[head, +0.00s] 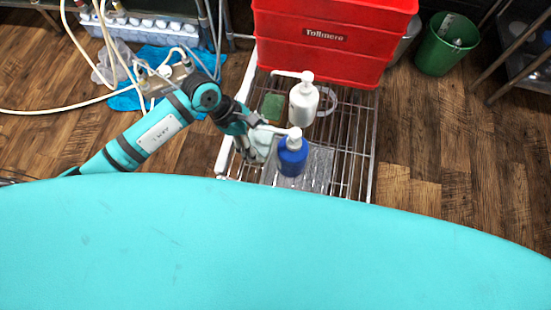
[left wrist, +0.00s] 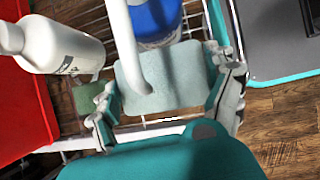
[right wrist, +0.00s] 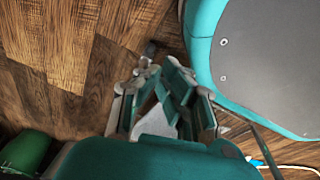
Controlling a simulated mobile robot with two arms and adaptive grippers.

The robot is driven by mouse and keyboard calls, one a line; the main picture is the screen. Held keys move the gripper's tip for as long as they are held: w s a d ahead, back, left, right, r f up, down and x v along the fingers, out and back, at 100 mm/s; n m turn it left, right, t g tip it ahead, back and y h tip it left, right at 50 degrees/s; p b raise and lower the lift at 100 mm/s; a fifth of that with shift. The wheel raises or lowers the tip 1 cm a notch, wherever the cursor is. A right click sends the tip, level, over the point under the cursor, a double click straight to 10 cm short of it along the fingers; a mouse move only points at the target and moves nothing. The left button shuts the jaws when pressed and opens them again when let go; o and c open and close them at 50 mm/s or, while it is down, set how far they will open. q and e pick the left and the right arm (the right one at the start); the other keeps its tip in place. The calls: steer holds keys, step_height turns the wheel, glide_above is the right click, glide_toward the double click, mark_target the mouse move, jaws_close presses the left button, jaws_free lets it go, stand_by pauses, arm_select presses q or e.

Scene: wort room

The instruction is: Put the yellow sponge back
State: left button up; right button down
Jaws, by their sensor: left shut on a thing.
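My left gripper (head: 258,138) is shut on a pale grey-green sponge-like block (left wrist: 178,82), held above the wire rack cart (head: 350,150). The block looks pale rather than yellow. In the left wrist view the white spout of the blue pump bottle (head: 292,157) crosses in front of the block; I cannot tell if they touch. A green sponge (head: 272,106) lies on the rack beside the white pump bottle (head: 303,103). No clearly yellow sponge shows. My right gripper (right wrist: 160,75) is over bare floor in its wrist view; its finger gap is unclear.
A red crate (head: 330,60) stands at the rack's far end. A clear tray (head: 318,168) lies beside the blue bottle. A green bin (head: 445,45) stands to the right. Hoses (head: 70,108) and blue cloth lie on the floor at left.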

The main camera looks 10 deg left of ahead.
mark_target(258, 148)
arm_select(q)
step_height(258, 148, down, 6)
steer(key=shift+a+f+b, duration=0.15)
steer(key=shift+f+b, duration=0.1)
steer(key=shift+b, duration=0.2)
step_height(258, 148, down, 3)
steer(key=shift+f+b, duration=0.1)
steer(key=shift+b, duration=0.2)
steer(key=shift+f, duration=0.2)
steer(key=o, duration=0.9)
arm_select(e)
steer(key=w+r, duration=0.4)
steer(key=shift+a, duration=0.2)
arm_select(q)
steer(key=shift+a+r, duration=0.1)
steer(key=shift+r, duration=0.2)
steer(key=p+v, duration=0.1)
steer(key=v, duration=1)
steer(key=shift+a+r+p, duration=0.1)
steer(key=shift+r+p, duration=0.05)
steer(key=shift+p, duration=0.15)
arm_select(e)
steer(key=s+f, duration=0.4)
steer(key=shift+d, duration=0.3)
